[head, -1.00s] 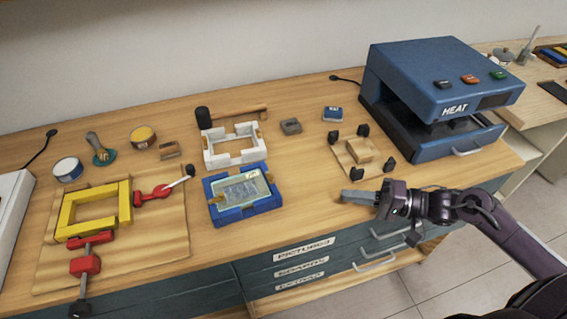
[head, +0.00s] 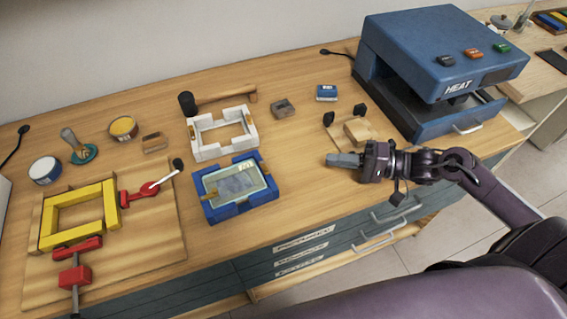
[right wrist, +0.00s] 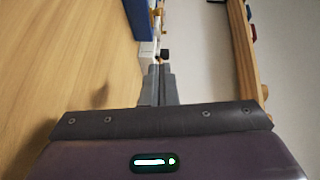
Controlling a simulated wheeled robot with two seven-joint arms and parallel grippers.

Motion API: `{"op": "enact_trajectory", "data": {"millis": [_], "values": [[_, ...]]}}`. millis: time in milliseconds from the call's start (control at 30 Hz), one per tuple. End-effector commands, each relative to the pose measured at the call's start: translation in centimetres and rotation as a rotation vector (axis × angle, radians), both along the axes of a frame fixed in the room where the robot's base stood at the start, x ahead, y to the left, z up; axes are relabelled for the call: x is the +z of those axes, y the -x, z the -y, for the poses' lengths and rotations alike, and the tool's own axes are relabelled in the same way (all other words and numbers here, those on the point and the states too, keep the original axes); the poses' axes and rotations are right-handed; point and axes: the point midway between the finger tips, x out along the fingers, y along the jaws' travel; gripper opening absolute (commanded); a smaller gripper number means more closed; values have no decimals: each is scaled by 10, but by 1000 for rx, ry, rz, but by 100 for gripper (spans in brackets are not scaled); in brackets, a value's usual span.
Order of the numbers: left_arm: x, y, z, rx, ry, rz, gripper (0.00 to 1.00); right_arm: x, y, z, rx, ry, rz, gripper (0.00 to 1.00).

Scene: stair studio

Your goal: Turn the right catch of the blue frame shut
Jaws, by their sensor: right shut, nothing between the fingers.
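The blue frame (head: 212,212) lies flat on the bench, left of my right gripper, with a greenish picture (head: 237,184) in it. Its right catch (head: 265,168) is a small brass-coloured piece on the right side; how far it is turned is too small to tell. A similar left catch (head: 211,192) sits on the opposite side. My right gripper (head: 330,159) is shut and empty, apart from the frame, pointing left towards it. In the right wrist view its shut fingers (right wrist: 159,72) point at the blue frame (right wrist: 138,18), which shows only partly. My left gripper is not in view.
A white frame (head: 208,153) and a mallet (head: 187,104) lie behind the blue frame. A board with a wooden block (head: 358,130) and dark corner posts is behind my right gripper, near the blue heat press (head: 430,60). Yellow frame (head: 50,228) and red clamps are left.

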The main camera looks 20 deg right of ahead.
Motion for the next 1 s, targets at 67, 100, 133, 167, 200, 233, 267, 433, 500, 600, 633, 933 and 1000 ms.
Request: {"op": "enact_trajectory", "data": {"millis": [67,100,133,167,200,233,267,433,500,600,633,933,1000], "values": [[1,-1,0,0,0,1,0,0,-5,-9,1,-2,4,0],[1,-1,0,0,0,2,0,0,-8,-15,2,-3,3,0],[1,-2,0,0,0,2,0,0,-11,-20,3,-2,3,0],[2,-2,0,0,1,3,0,-1,-14,-24,2,-3,4,0],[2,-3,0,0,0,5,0,-1,-19,-32,2,-3,4,0],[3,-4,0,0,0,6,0,-2,-22,-38,2,-4,5,0],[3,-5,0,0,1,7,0,-2,-26,-44,2,-4,5,0],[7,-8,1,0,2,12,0,-6,-44,-75,1,-4,3,0],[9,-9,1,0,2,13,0,-7,-49,-87,2,-3,3,0],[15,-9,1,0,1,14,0,-10,-41,-102,2,-2,-2,0],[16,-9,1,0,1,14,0,-10,-40,-105,1,-1,-1,0],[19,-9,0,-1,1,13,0,-15,-36,-120,0,0,1,0],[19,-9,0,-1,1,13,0,-15,-36,-120,0,0,1,0]]}}
